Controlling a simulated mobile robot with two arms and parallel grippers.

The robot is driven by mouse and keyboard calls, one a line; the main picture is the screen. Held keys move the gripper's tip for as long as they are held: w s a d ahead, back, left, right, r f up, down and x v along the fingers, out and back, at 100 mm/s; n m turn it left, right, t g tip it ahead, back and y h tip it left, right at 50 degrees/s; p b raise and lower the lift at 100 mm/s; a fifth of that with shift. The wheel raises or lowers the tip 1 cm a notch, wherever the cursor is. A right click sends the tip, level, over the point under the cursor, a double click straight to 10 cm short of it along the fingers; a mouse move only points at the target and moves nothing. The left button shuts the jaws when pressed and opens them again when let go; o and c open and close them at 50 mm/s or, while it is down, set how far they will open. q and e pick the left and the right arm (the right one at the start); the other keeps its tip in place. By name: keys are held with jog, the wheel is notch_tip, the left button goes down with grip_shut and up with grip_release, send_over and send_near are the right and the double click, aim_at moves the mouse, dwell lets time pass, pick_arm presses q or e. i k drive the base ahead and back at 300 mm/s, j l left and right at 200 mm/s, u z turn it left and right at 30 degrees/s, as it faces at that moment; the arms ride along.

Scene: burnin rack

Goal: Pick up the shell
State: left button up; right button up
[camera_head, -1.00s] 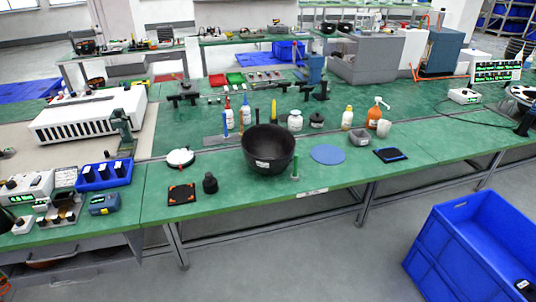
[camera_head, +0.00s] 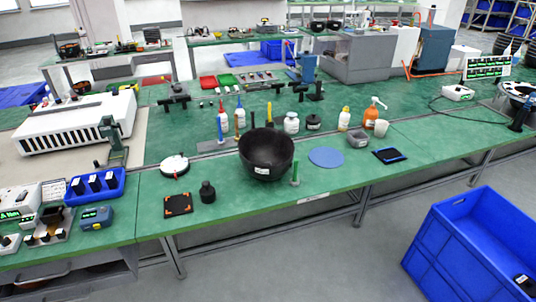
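A large black bowl-shaped shell (camera_head: 266,156) with a small white label on its front sits near the front edge of the green workbench (camera_head: 330,184), about the middle of the picture. Its open side faces up. I take it for the shell of the task; more dark rounded shells (camera_head: 318,25) stand small on a far bench. Neither of my grippers shows in the head view.
A blue disc (camera_head: 326,157), a green post (camera_head: 295,174), a black knob-like part (camera_head: 207,192) and a square black pad (camera_head: 178,205) lie around the shell. Bottles (camera_head: 291,123) stand behind it. A blue crate (camera_head: 470,245) stands on the floor at right.

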aim_at(266, 153)
jog(key=i+j+z, duration=0.15)
jog(key=j, duration=0.2)
jog(key=i+j+z, duration=0.3)
jog(key=j, duration=0.45)
jog(key=i+j+z, duration=0.15)
jog(key=j, duration=0.3)
jog(key=i, duration=0.1)
